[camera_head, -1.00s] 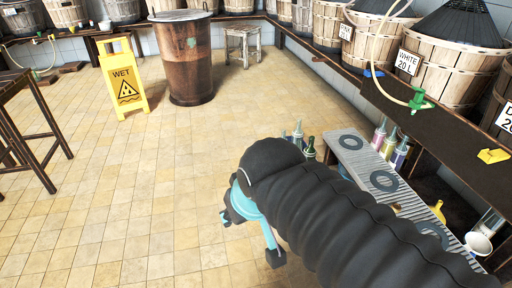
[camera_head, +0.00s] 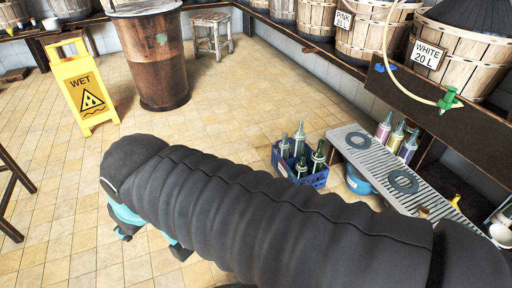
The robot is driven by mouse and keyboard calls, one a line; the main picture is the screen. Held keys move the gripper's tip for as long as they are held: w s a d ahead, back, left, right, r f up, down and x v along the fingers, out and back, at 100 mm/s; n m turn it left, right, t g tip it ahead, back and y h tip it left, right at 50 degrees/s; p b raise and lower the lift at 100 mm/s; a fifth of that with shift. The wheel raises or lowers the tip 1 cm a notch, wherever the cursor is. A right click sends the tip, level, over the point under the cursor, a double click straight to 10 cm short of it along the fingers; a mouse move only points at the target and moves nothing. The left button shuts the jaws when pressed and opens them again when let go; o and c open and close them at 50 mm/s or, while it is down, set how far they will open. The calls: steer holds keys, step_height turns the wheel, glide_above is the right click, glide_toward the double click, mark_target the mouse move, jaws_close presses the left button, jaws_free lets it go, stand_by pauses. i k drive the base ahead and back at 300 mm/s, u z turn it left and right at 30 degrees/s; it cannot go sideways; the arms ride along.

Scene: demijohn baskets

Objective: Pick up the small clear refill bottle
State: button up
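Several small bottles stand upright in a blue crate (camera_head: 313,181) on the floor right of centre. Some look pale or clear, such as one at the back (camera_head: 300,140); others are dark green (camera_head: 318,157). I cannot tell for sure which is the small clear refill bottle. My gripper (camera_head: 150,240) is at the lower left, partly hidden under my dark ribbed arm. It is over bare floor, well left of the crate. Its opening is not clear, and I see nothing held.
A blue bucket (camera_head: 357,180) is beneath. A wet-floor sign (camera_head: 85,90) and rusty drum (camera_head: 150,60) stand at the back left. Floor left and centre is clear.

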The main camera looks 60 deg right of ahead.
mark_target(283, 151)
steer(key=z, duration=0.35)
steer(key=i, duration=1.05)
steer(key=z, duration=1.45)
steer(key=i, duration=0.55)
steer(key=z, duration=0.6)
